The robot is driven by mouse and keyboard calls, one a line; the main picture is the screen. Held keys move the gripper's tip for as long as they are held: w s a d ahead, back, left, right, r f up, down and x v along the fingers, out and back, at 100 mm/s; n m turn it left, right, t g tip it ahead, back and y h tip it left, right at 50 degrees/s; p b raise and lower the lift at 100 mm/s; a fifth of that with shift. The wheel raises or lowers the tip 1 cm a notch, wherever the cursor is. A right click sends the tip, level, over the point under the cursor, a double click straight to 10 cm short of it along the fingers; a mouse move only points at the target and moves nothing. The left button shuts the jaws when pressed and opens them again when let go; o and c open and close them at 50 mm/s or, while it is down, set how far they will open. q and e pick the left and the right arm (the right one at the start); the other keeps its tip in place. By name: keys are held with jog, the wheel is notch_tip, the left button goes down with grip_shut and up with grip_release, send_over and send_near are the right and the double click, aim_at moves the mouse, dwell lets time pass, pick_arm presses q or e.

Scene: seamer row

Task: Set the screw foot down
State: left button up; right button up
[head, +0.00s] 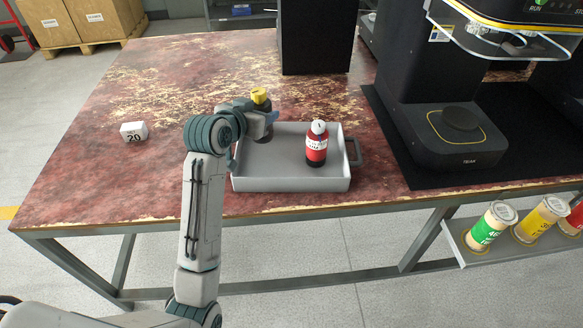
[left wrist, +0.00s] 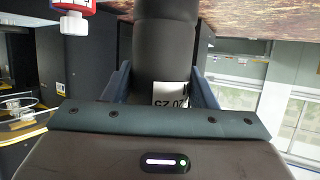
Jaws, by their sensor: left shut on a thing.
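A dark screw foot (left wrist: 166,55) with a white printed label stands between the blue fingers of my left gripper (left wrist: 165,88), which is shut on it. In the head view, the screw foot (head: 260,98) shows a yellow top and a dark body, partly hidden by my left gripper (head: 262,120). It is at the back left part of a grey tray (head: 290,184). I cannot tell whether its bottom touches the tray. A red bottle (head: 316,150) with a white cap stands in the tray, to the right of the gripper; it also shows in the left wrist view (left wrist: 72,6).
The tray lies on a worn red table (head: 90,170). A white block (head: 134,131) marked 20 sits at left. A black machine (head: 455,135) stands at right and a dark box (head: 316,40) behind. Labelled cans (head: 492,226) sit on a low shelf. The table's left part is mostly clear.

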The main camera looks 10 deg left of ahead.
pick_arm(q)
jog(key=shift+w+f+b, duration=0.15)
jog(key=shift+w+b, duration=0.35)
jog(key=shift+w, duration=0.15)
jog(key=shift+f+m, duration=0.25)
jog(key=shift+m, duration=0.05)
send_over(265, 162)
notch_tip(265, 162, down, 10)
jog(key=shift+r+b, duration=0.25)
jog(key=shift+b, duration=0.2)
pick_arm(e)
jog(key=w+v, duration=0.1)
jog(key=v, duration=0.6)
jog(key=shift+w+a+r+t, duration=0.3)
jog(key=shift+w+r, duration=0.1)
jog(key=shift+r, duration=0.15)
pick_arm(q)
jog(key=o, duration=1)
jog(key=shift+f, duration=0.1)
jog(key=shift+o, duration=0.2)
